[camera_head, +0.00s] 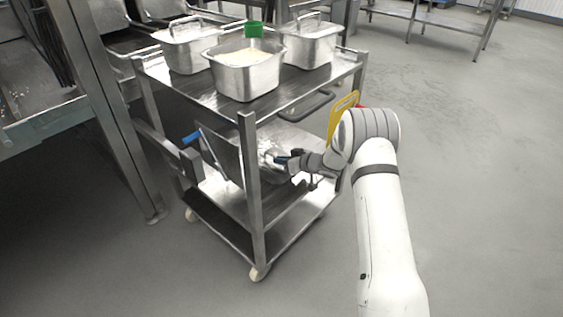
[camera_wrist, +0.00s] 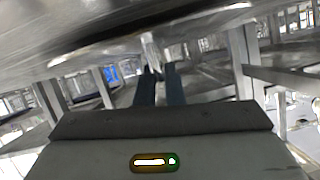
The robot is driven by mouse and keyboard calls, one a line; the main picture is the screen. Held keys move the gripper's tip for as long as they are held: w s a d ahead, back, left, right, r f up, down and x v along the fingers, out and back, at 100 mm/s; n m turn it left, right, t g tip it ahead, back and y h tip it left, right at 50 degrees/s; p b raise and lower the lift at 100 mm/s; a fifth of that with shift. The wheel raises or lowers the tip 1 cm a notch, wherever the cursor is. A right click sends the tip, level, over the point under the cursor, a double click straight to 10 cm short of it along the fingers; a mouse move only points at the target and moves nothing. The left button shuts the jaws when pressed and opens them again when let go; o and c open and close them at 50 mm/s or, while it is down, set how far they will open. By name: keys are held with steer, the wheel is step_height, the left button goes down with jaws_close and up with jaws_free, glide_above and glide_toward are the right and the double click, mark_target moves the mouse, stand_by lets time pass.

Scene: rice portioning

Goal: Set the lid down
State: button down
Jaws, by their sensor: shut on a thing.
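My gripper (camera_head: 284,160) is beside the cart, between the top and lower shelves, at the cart's right side. In the wrist view my gripper (camera_wrist: 158,75) has its two dark fingers shut on a narrow metal piece, which looks like the handle of the lid. A broad shiny metal surface (camera_wrist: 110,42) spans the top of the wrist view; it appears to be the lid, but its edges are cut off. In the head view, bright metal (camera_head: 268,150) shows at the fingertips, partly hidden by the cart post and my arm.
The steel cart (camera_head: 250,190) carries an open pan of rice (camera_head: 245,78) with a green item (camera_head: 254,29) at its rim. Lidded pans stand left (camera_head: 187,45) and right (camera_head: 312,45). A blue handle (camera_head: 191,137) and yellow item (camera_head: 341,112) are nearby.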

steer(key=shift+f, duration=0.1)
steer(key=c, duration=1.5)
jaws_free()
steer(key=shift+c, duration=0.2)
